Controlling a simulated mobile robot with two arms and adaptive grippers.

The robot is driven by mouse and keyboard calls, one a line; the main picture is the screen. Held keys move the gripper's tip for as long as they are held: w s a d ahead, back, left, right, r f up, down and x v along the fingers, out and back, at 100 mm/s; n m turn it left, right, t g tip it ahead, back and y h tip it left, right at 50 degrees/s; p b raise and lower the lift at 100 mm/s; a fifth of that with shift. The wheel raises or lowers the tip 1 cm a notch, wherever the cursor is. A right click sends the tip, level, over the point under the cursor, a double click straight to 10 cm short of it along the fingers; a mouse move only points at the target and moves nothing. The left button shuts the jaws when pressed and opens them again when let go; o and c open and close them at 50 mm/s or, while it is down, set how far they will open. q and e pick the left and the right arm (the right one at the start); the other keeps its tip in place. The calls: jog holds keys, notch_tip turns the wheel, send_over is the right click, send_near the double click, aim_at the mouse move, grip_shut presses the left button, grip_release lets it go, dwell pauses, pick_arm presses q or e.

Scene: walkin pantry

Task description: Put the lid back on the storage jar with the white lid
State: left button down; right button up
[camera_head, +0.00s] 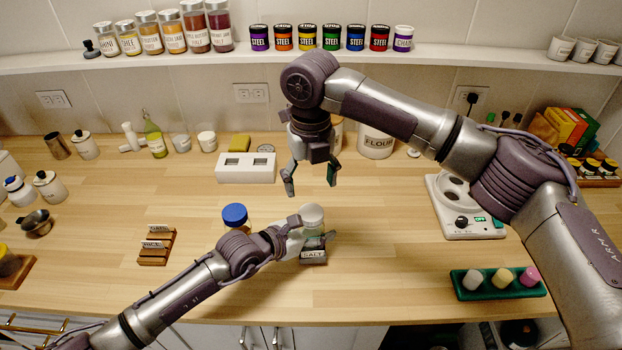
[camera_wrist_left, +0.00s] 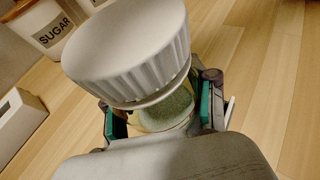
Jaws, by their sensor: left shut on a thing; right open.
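The storage jar (camera_wrist_left: 163,112) has a clear body with greenish contents. Its ridged white lid (camera_wrist_left: 128,50) is above the jar body in the left wrist view, covering its top; I cannot tell if it is fully seated. In the head view the white lid (camera_head: 312,215) shows just above my left gripper (camera_head: 318,240). The left gripper is shut on the jar, with green-padded fingers on both sides of the body below the lid. My right gripper (camera_head: 310,181) is open and empty, pointing down above the counter, behind the white lid.
A blue-lidded jar (camera_head: 235,216) stands left of the white lid, partly behind my left arm. A white block (camera_head: 246,174), a flour canister (camera_head: 375,143), a white appliance (camera_head: 464,212) and a green tray (camera_head: 497,293) surround clear counter. A wooden card rack (camera_head: 157,246) is left.

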aim_at(311, 212)
jog(key=shift+n, duration=0.3)
jog(key=shift+f, duration=4)
